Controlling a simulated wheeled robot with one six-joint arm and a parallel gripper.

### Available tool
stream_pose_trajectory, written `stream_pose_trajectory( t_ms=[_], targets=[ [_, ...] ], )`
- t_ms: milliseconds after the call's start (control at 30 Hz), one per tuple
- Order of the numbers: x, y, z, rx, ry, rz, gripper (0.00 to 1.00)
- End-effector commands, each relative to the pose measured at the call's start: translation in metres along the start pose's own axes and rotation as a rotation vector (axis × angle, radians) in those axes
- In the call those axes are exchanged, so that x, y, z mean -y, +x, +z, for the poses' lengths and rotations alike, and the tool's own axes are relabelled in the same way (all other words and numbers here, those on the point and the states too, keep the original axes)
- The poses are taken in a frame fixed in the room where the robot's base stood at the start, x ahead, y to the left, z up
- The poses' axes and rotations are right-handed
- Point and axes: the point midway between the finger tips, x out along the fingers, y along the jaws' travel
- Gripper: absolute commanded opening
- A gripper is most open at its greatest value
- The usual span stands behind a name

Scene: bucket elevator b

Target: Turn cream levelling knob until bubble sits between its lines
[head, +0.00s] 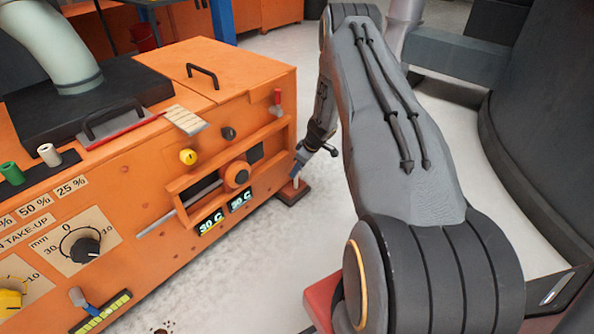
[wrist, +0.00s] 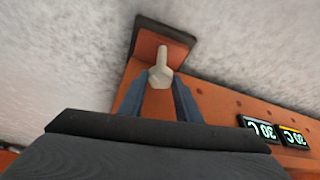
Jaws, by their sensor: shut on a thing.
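The cream levelling knob (wrist: 160,76) stands on a reddish-brown foot pad at the end of the orange machine. My gripper (wrist: 160,88) is shut on the knob, with one blue finger on each side of it. In the head view, my gripper (head: 297,171) reaches down beside the machine's right end, and a small part of the knob (head: 295,183) shows below it. A yellow-green level vial with dark marks (head: 104,312) lies on the machine's front at the lower left. I cannot make out the bubble in it.
The orange machine (head: 150,215) fills the left side, with a black dial (head: 85,250), a yellow knob (head: 188,157) and two digital displays (head: 225,211) on its front. The foot pad (head: 291,194) sits on pale floor. A dark round body (head: 540,130) stands at the right.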

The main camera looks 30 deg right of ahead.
Motion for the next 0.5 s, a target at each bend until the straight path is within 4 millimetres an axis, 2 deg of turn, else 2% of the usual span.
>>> stream_pose_trajectory(
  t_ms=[500],
  targets=[
    [-0.0043, 0.0021, 0.0, 0.0, -0.426, -0.176, 0.08]
  ],
)
